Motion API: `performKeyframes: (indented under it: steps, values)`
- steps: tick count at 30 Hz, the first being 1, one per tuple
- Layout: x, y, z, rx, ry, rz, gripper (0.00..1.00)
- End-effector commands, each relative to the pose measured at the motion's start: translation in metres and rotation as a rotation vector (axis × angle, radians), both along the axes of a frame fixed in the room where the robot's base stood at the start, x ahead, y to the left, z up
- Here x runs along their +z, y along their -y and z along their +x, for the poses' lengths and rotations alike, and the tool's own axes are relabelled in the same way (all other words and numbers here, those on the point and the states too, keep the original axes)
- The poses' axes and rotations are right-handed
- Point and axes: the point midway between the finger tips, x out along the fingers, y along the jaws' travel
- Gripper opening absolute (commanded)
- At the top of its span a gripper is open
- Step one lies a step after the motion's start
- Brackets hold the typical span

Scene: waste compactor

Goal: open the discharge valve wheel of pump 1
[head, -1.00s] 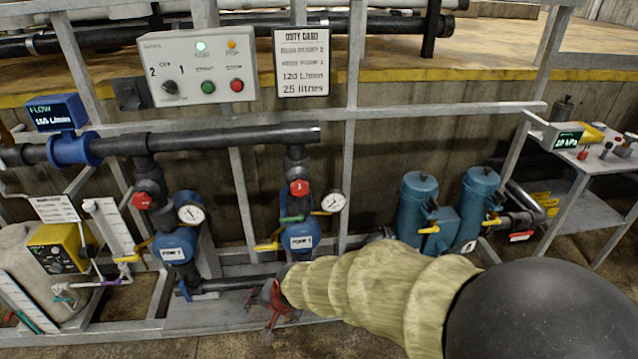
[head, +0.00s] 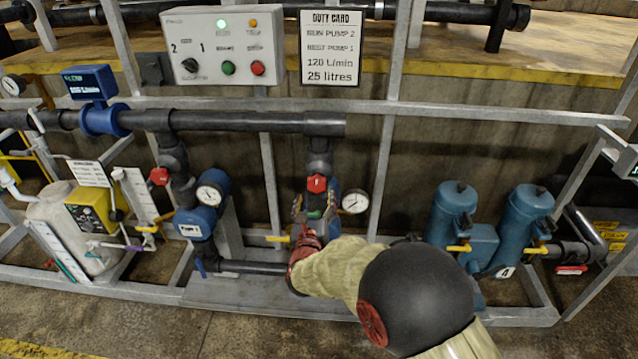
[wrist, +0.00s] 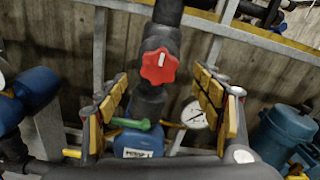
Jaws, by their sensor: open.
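A red valve wheel (head: 317,184) with a white mark sits on the dark vertical pipe above the right-hand blue pump. In the wrist view this red wheel (wrist: 159,66) is upright and faces me, centred between my fingers. The pump's white label (wrist: 138,153) is too blurred to read its number surely. My gripper (wrist: 163,88) is open, with yellow-padded fingers on either side of the pipe and apart from the wheel. In the head view my gripper (head: 314,217) is just below the wheel, partly covering the pump. A second red wheel (head: 159,176) is on the left pump's pipe.
A green lever (wrist: 132,124) lies below the wheel, near the left finger. A pressure gauge (head: 355,200) is close on the right. Grey frame posts (head: 384,160) flank the pumps. A control box (head: 222,47) and duty card (head: 331,47) hang above. Blue canisters (head: 453,208) stand right.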

Motion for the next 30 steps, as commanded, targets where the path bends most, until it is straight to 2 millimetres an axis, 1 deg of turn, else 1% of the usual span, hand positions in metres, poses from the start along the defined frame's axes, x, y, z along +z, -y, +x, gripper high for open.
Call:
performKeyframes:
  steps: [5, 12, 15, 21, 28, 30]
  values:
    - [-0.002, 0.001, 0.018, 0.000, 0.000, 0.008, 0.67]
    - [-0.003, 0.002, 0.055, -0.001, -0.002, 0.006, 0.67]
    - [-0.002, 0.002, 0.066, 0.000, -0.002, 0.005, 0.67]
    - [-0.001, 0.002, 0.076, 0.001, -0.002, 0.005, 0.67]
    - [-0.001, 0.002, 0.077, 0.002, -0.003, 0.004, 0.67]
    - [-0.001, 0.002, 0.077, 0.002, -0.003, 0.004, 0.63]
